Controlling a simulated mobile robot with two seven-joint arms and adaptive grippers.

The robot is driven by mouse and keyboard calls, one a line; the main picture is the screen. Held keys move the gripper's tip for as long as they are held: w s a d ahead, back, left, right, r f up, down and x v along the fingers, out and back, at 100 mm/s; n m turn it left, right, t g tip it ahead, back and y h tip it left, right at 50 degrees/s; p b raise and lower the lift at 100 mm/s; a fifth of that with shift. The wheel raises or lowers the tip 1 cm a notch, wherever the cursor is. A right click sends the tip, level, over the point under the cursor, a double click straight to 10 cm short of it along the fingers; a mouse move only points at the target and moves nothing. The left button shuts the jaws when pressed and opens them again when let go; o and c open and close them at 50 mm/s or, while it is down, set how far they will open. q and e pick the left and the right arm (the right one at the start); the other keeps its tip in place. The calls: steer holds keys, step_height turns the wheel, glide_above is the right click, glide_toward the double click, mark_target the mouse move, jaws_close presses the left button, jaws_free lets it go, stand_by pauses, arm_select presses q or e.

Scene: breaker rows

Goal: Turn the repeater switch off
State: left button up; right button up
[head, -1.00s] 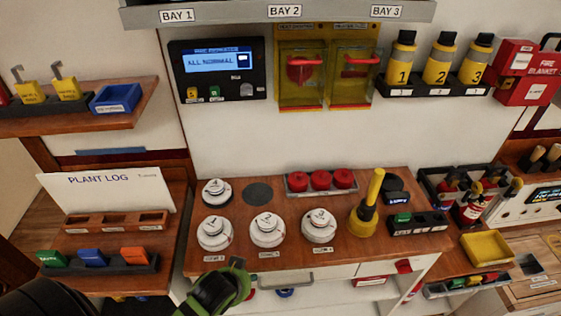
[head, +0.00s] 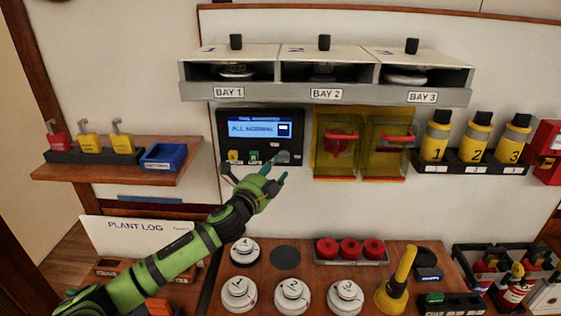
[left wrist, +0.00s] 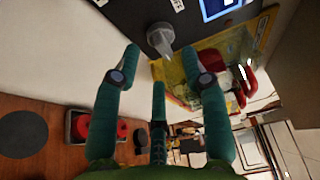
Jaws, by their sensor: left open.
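The black panel (head: 291,120) hangs on the wall with a lit screen reading "ALL NORMAL". A translucent grey switch knob (head: 282,157) is at its lower right; small yellow and green parts sit to its left. In the left wrist view the knob (left wrist: 160,38) stands out from the panel, ahead of the fingertips and roughly between them. My left gripper (head: 256,178) is raised in front of the panel's lower edge, fingers spread and empty. In the left wrist view my left gripper (left wrist: 161,58) shows a visible gap to the knob. My right gripper is not in view.
Two yellow covers with red handles (head: 341,145) (head: 391,140) hang just right of the panel. A grey three-bay shelf (head: 270,95) juts out above it. Below, white detectors (head: 292,293) and a yellow tool (head: 393,292) stand on a wooden counter.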

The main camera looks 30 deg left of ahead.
mark_target(284, 158)
arm_select(q)
steer(key=shift+w+a+p, duration=0.2)
steer(key=shift+w+p, duration=0.4)
steer(key=shift+w, duration=1.45)
steer(key=shift+f, duration=0.1)
steer(key=shift+a, duration=0.1)
jaws_close()
